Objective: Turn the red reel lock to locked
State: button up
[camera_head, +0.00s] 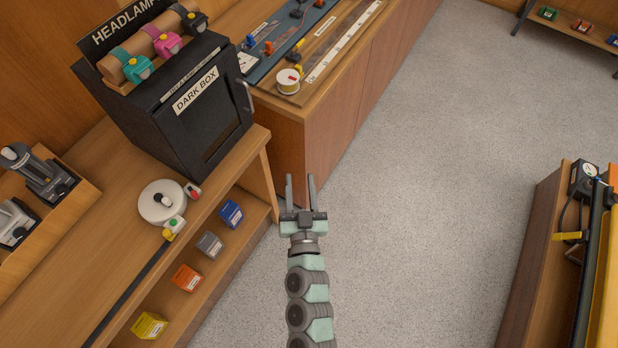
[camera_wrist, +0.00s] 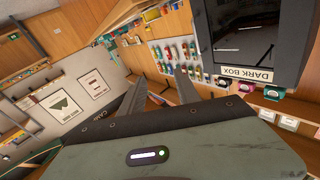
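A round white reel (camera_head: 158,205) with a small knob on top lies on the wooden counter at the left. A small red-and-pale piece (camera_head: 193,191) sits at its right edge and looks like the red reel lock; its setting is too small to read. A white piece with a green top (camera_head: 174,224) and a yellow piece (camera_head: 168,235) are at the reel's front edge. My gripper (camera_head: 301,182) is open and empty, over the floor right of the counter and apart from the reel. Its two spread fingers also show in the wrist view (camera_wrist: 154,95), where I cannot make out the reel.
A black dark box (camera_head: 205,110) stands behind the reel, with headlamps above. A shelf under the counter holds several small boxes, including a blue one (camera_head: 231,213). Another counter (camera_head: 300,112) is beyond. The carpeted floor (camera_head: 420,190) is clear.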

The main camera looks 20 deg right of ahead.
jog(key=shift+s+d+r+m+h+p, duration=0.15)
jog(key=shift+s+d+r+h+p, duration=0.15)
jog(key=shift+r, duration=0.35)
jog(key=shift+s+d+r+m+h+p, duration=0.25)
jog(key=shift+s+r+h, duration=0.1)
jog(key=shift+r, duration=0.25)
jog(key=shift+s+d+r+m+h+p, duration=0.1)
jog(key=shift+s+d+r+h+p, duration=0.2)
jog(key=shift+r, duration=0.35)
